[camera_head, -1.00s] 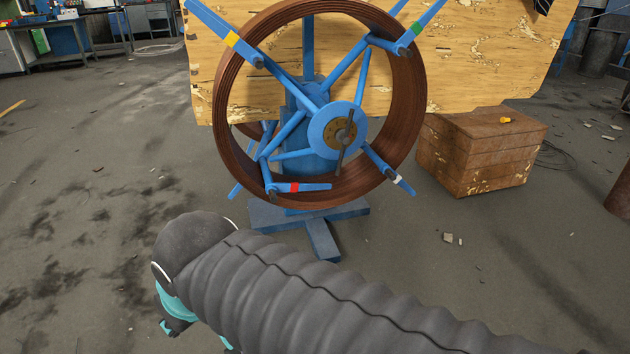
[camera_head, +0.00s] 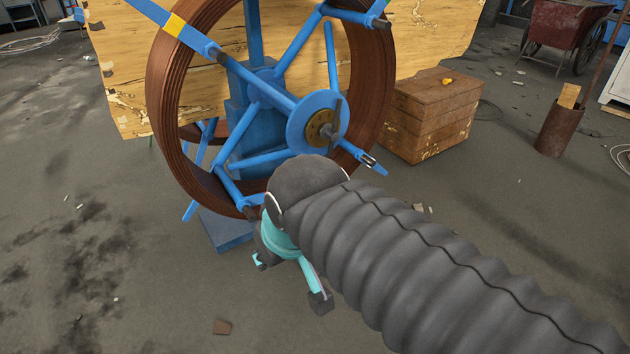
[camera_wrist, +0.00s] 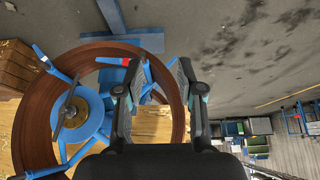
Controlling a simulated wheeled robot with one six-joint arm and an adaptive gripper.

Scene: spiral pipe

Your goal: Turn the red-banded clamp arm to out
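The pipe spiral (camera_head: 170,130) is a brown coil on a blue wheel frame with several blue clamp arms. The red-banded clamp arm is hidden behind my arm in the head view. In the wrist view its red band (camera_wrist: 125,62) shows just beside the tip of the left finger, at the coil's edge. My gripper (camera_head: 290,280) is at the lower front of the coil, its two fingers spread. In the wrist view my gripper (camera_wrist: 157,72) is open, with blue metal visible between the fingers. I cannot tell whether a finger touches the clamp arm.
A yellow-banded clamp arm (camera_head: 175,25) is at the coil's upper left. The round hub (camera_head: 318,122) has a dark crossbar. A wooden crate (camera_head: 435,115) stands to the right, and a worn board (camera_head: 130,95) is behind. The floor at left and front is mostly clear.

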